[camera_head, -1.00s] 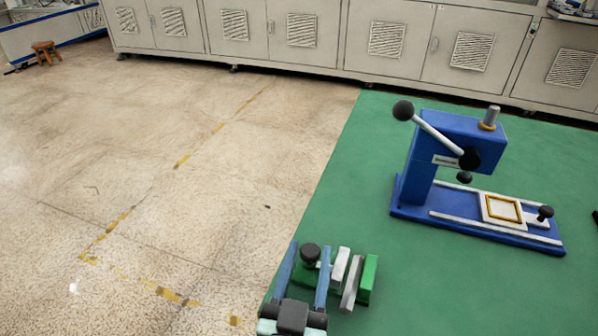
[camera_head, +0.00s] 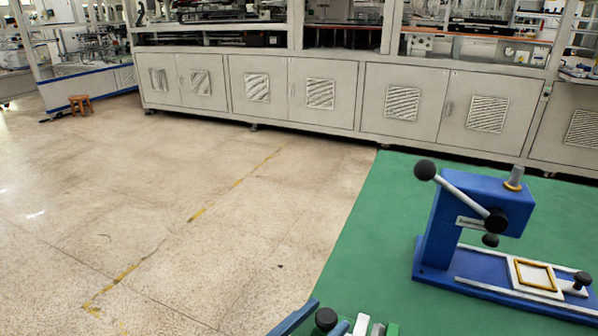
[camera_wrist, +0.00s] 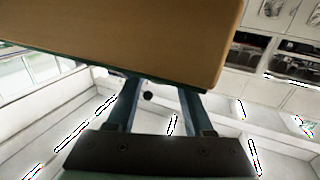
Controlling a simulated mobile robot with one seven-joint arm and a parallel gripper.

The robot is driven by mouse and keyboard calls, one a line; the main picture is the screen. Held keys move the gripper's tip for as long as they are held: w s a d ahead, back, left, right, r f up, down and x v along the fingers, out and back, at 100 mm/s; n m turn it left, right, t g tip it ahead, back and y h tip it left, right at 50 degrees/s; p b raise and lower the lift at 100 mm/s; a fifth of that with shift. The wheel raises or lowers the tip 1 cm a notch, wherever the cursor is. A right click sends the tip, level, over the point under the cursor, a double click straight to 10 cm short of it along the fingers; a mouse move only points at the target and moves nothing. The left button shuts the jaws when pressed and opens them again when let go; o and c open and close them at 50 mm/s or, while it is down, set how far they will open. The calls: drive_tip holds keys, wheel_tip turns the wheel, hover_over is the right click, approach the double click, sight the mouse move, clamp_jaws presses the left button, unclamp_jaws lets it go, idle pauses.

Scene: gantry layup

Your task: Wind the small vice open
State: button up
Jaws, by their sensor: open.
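The small vice (camera_head: 360,325) is cut off by the bottom edge of the head view; only its pale grey jaw tops and a bit of green body (camera_head: 385,330) show. Its round black knob (camera_head: 326,320) is left of the jaws. My gripper (camera_head: 325,311) is at the knob, with one blue-grey finger clearly visible on the knob's left. In the wrist view my gripper (camera_wrist: 160,82) is open, and a small black ball (camera_wrist: 148,96), seemingly the knob, shows between its two fingers. Whether the fingers touch it cannot be told. The gap between the vice jaws is hidden.
A blue press (camera_head: 470,225) with a lever stands right on the green mat (camera_head: 360,240). The mat between vice and press is clear. A brown slab with a green edge (camera_wrist: 130,40), apparently the table, fills the upper wrist view. Grey cabinets (camera_head: 400,100) stand behind.

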drive_tip(key=v, duration=1.3)
drive_tip(key=w+d+r+n+t+y+p, duration=0.1)
drive_tip(key=w+r+p, duration=0.4)
drive_tip(key=r, duration=0.5)
drive_tip(key=w+d+r+n+t+y+p, duration=0.1)
drive_tip(key=w+d+r+n+y+p, duration=0.1)
drive_tip(key=w+r+p, duration=0.4)
drive_tip(key=w+d+r+n+t+y+p, duration=0.1)
drive_tip(key=w+r+n+y+p, duration=0.2)
drive_tip(key=r, duration=1.2)
drive_tip(key=p+x, duration=0.3)
drive_tip(key=p, duration=0.3)
drive_tip(key=shift+w, duration=0.3)
drive_tip(key=shift+r, duration=0.15)
